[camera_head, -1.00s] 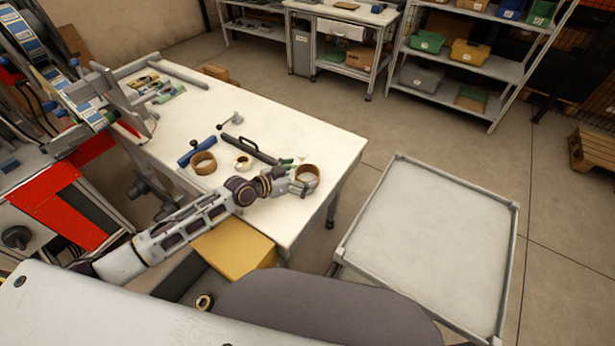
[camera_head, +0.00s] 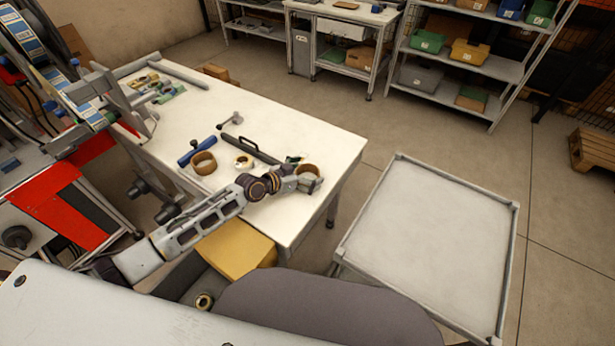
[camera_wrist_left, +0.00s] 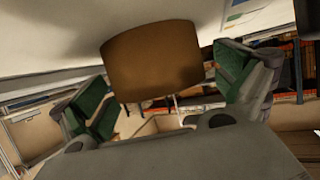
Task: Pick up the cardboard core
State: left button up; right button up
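A brown cardboard core (camera_head: 309,168) stands on the white table near its right corner. In the left wrist view the core (camera_wrist_left: 152,62) shows large, ahead of and between the two green-padded fingers. My left gripper (camera_head: 311,183) is at the core in the head view and covers part of its near side. In the wrist view the gripper (camera_wrist_left: 165,88) has its fingers wide apart, with a visible gap beside the core. Another brown ring (camera_head: 203,163) stands further left on the table, so there are two similar rings. My right gripper is not in view.
On the white table (camera_head: 300,135) lie a small pale roll (camera_head: 243,162), a black bar-like tool (camera_head: 251,150) and a blue tool (camera_head: 197,151). A yellow box (camera_head: 236,250) is below the near edge. An empty grey cart (camera_head: 430,250) stands to the right.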

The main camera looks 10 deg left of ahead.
pick_arm(q)
jog(key=c, duration=0.9)
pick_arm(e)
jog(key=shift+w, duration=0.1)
pick_arm(q)
jog(key=shift+r, duration=0.15)
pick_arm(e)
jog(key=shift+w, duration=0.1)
pick_arm(q)
jog(key=shift+r, duration=0.65)
notch_tip(320, 180, up, 8)
jog(key=shift+r+p, duration=0.25)
jog(key=shift+p, duration=0.15)
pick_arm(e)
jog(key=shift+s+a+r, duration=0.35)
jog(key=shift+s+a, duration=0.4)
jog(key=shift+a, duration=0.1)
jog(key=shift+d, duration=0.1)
